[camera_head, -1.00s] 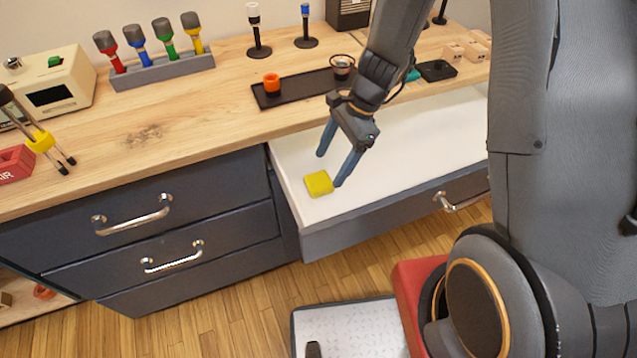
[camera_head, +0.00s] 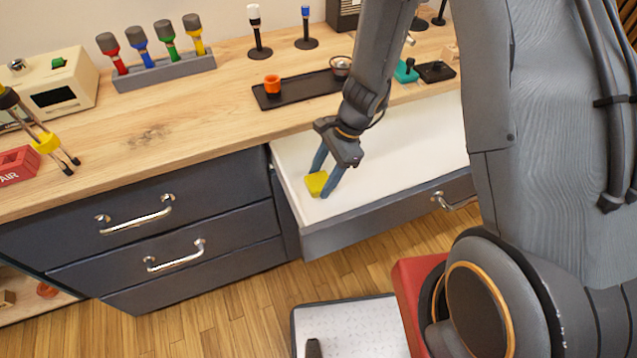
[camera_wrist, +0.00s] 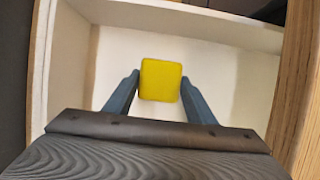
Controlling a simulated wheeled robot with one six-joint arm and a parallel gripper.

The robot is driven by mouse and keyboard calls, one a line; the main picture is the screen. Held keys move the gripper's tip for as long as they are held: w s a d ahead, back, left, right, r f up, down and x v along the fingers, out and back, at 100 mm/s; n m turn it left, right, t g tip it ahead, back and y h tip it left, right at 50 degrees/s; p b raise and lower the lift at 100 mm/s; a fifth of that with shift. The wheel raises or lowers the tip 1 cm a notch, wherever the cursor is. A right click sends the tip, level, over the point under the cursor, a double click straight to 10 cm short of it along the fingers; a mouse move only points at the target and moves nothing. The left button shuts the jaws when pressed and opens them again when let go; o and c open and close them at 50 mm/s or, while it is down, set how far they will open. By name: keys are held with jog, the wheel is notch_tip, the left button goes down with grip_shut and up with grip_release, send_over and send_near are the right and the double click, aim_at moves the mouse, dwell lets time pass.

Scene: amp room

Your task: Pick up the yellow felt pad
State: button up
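The yellow felt pad (camera_head: 316,183) lies in the white open drawer (camera_head: 400,150), near its front left corner. My gripper (camera_head: 323,180) is down in the drawer with its two blue fingers on either side of the pad. In the wrist view the pad (camera_wrist: 160,80) sits between the fingertips of my gripper (camera_wrist: 160,86), with its far part reaching past the tips. The fingers are spread, and a small gap seems to show at each side. Part of the pad is hidden by a finger in the head view.
The drawer's walls stand close around my gripper. The drawer's right part is bare.

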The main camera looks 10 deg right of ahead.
aim_at(322, 180)
jog(key=c, duration=0.3)
jog(key=shift+r, duration=0.1)
notch_tip(322, 180, up, 10)
jog(key=shift+b, duration=0.4)
